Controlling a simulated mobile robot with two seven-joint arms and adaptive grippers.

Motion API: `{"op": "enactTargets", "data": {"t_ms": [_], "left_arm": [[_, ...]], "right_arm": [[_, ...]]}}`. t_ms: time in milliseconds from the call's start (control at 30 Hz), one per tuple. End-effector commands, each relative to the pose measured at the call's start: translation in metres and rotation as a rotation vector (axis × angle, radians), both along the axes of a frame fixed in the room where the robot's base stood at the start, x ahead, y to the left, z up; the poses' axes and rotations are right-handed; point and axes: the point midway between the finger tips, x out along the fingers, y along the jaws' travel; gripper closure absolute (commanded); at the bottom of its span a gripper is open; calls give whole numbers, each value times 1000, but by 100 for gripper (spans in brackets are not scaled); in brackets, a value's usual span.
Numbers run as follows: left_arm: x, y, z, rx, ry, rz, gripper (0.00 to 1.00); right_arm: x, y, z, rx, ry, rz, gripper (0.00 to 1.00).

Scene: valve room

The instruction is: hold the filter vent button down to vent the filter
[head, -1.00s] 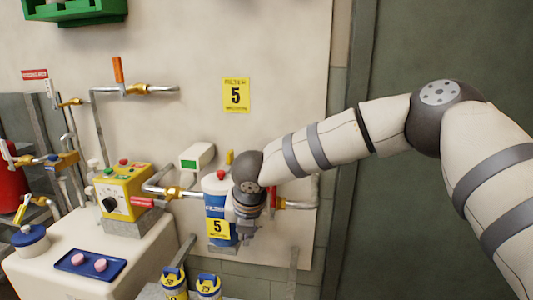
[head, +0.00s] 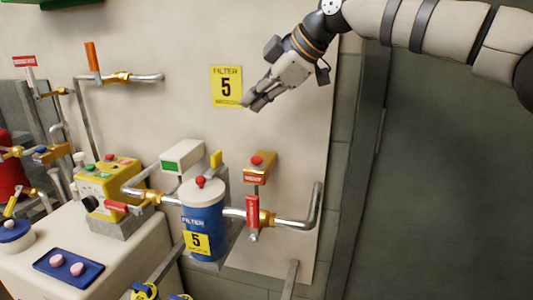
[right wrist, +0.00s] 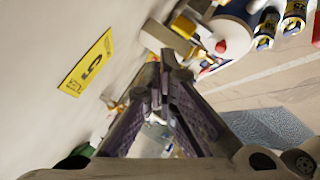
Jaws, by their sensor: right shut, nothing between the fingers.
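The blue filter canister (head: 205,222) with a white lid stands upright in the pipe line at lower centre in the head view. A red button (head: 200,182) sits on top of its lid. A second red button (head: 257,160) is on a yellow box (head: 262,172) on the wall to the right, with a red label below whose text I cannot read. My right gripper (head: 252,104) is shut and empty, above both buttons and close to the yellow "Filter 5" sign (head: 227,86). Its closed fingers (right wrist: 161,75) show in the right wrist view. My left gripper is not in view.
Pipes with a red-handled valve (head: 252,212) run beside the canister. A yellow control box (head: 108,185) and a blue tray (head: 69,268) with pink pieces are on the cream bench at left. A grey-white box with a green face (head: 183,156) is behind.

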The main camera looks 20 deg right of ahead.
Motion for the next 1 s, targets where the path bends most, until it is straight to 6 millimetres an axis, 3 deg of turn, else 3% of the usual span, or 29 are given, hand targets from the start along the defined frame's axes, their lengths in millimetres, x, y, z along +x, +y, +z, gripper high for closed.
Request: {"op": "enactTargets", "data": {"t_ms": [367, 700, 1000], "left_arm": [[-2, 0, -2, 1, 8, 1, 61], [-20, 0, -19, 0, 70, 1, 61], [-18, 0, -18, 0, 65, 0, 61]], "right_arm": [[1, 0, -7, -2, 2, 0, 100], [1, 0, -61, -2, 10, 0, 100], [0, 0, -83, -2, -2, 0, 100]]}}
